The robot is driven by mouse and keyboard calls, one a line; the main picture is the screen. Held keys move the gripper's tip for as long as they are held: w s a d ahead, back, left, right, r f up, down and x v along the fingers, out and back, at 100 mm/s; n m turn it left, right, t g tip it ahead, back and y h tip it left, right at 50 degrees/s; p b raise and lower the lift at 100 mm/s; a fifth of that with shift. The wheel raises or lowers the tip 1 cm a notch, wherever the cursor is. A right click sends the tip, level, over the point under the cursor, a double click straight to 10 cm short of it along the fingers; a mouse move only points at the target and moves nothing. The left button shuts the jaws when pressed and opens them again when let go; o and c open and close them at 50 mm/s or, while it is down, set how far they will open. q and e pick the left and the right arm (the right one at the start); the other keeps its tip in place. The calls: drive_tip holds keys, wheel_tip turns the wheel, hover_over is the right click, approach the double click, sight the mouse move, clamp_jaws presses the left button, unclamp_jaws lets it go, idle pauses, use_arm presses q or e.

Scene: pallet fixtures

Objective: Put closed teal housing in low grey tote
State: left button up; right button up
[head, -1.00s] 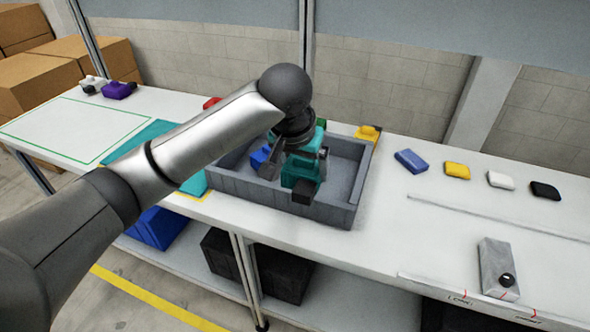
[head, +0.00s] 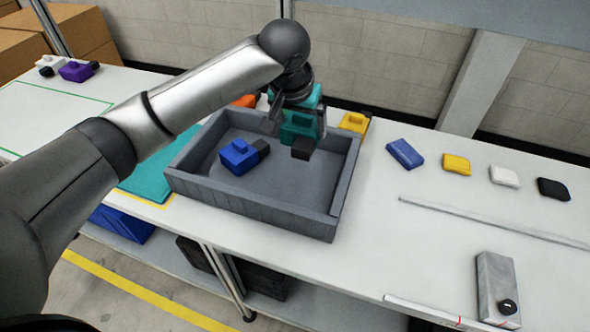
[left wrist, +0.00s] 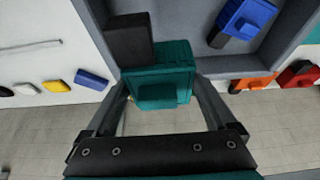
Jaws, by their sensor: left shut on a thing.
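The low grey tote (head: 250,208) stands on the white bench. A blue housing with a dark end (head: 239,155) lies inside it, also seen in the left wrist view (left wrist: 246,16). My left gripper (head: 298,122) is shut on the teal housing (head: 297,131), one finger on each side. In the head view the housing appears over the tote's back wall, its black end (head: 303,149) toward the tote's inside. In the left wrist view the teal housing (left wrist: 160,72) overlaps the tote's back wall; its exact height is hard to tell. My right gripper is not in view.
Behind the tote are a yellow housing (head: 354,122) and an orange one (head: 245,101); a red one (left wrist: 299,74) shows in the left wrist view. Right of it lie blue (head: 405,153), yellow, white and black pieces. A teal mat (head: 150,180) lies left.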

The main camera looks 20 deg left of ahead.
use_arm(q)
wheel_tip(320, 180, down, 9)
drive_tip(key=shift+b, duration=0.8)
wheel_tip(320, 180, down, 5)
drive_tip(key=shift+w+b, duration=0.1)
drive_tip(key=shift+b, duration=0.5)
drive_tip(key=o, duration=1.2)
drive_tip(key=shift+f, duration=0.1)
drive_tip(key=shift+o, duration=0.2)
